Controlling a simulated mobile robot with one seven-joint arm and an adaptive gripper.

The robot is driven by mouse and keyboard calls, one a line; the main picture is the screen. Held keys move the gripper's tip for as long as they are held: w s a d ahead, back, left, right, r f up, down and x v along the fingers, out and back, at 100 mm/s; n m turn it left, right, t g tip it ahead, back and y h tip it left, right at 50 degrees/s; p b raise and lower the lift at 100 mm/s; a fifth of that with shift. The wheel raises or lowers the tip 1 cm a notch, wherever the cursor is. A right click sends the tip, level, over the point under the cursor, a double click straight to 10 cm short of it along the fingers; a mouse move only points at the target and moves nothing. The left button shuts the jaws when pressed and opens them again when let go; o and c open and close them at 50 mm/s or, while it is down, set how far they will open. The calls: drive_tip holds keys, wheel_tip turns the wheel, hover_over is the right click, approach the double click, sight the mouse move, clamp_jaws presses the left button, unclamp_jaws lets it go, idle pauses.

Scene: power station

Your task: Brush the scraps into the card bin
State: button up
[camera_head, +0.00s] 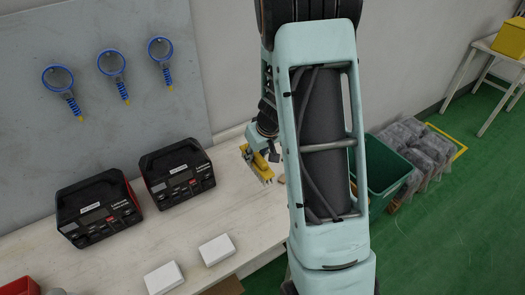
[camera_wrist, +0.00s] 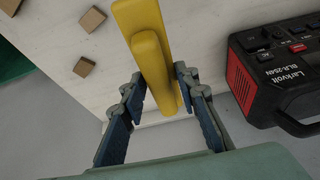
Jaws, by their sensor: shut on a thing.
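My gripper (camera_wrist: 158,88) is shut on the yellow handle of a brush (camera_wrist: 148,45). In the head view the brush (camera_head: 263,169) is over the far part of the white table, its pale bristles low at the tabletop; contact is unclear. Brown square scraps lie on the table in the wrist view: one scrap (camera_wrist: 92,19), another scrap (camera_wrist: 84,67) and a third scrap (camera_wrist: 10,5) at the corner. In the head view one scrap (camera_head: 281,179) shows beside the brush, partly hidden by my arm. A brown cardboard edge (camera_head: 226,287), possibly the card bin, shows below the table's front edge.
Two black-and-red battery units (camera_head: 100,208) (camera_head: 177,176) stand left of the brush; one unit (camera_wrist: 280,75) is close in the wrist view. Two white boxes (camera_head: 164,278) (camera_head: 217,249) lie near the front edge. A green bin (camera_head: 385,175) stands on the floor at right.

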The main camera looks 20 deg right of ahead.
drive_tip(key=shift+s+d+f, duration=0.15)
drive_tip(key=shift+s+d, duration=0.05)
drive_tip(key=shift+d, duration=0.65)
drive_tip(key=shift+d+f+b, duration=0.15)
drive_tip(key=shift+f+b, duration=1.65)
drive_tip(key=shift+f, duration=1.15)
drive_tip(key=shift+d, duration=0.1)
drive_tip(key=shift+w+d+f+b, duration=0.15)
drive_tip(key=shift+d+b, duration=0.15)
drive_tip(key=shift+d, duration=0.45)
drive_tip(key=shift+w+d+r+b, duration=0.15)
drive_tip(key=shift+d+b, duration=0.1)
drive_tip(key=shift+d, duration=0.55)
drive_tip(key=shift+w+d+f+b, duration=0.15)
drive_tip(key=shift+d+b, duration=0.15)
drive_tip(key=shift+d, duration=0.45)
drive_tip(key=shift+w+d+b, duration=0.5)
drive_tip(key=shift+d+b, duration=0.5)
drive_tip(key=shift+d, duration=1.7)
drive_tip(key=shift+w+d+b, duration=0.55)
drive_tip(key=shift+d+b, duration=0.45)
drive_tip(key=shift+d, duration=1.65)
drive_tip(key=shift+w+d+b, duration=0.5)
drive_tip(key=shift+d+b, duration=0.5)
drive_tip(key=shift+d, duration=1.7)
drive_tip(key=d, duration=0.2)
drive_tip(key=shift+w+d, duration=0.3)
drive_tip(key=shift+d, duration=0.1)
drive_tip(key=shift+r, duration=0.2)
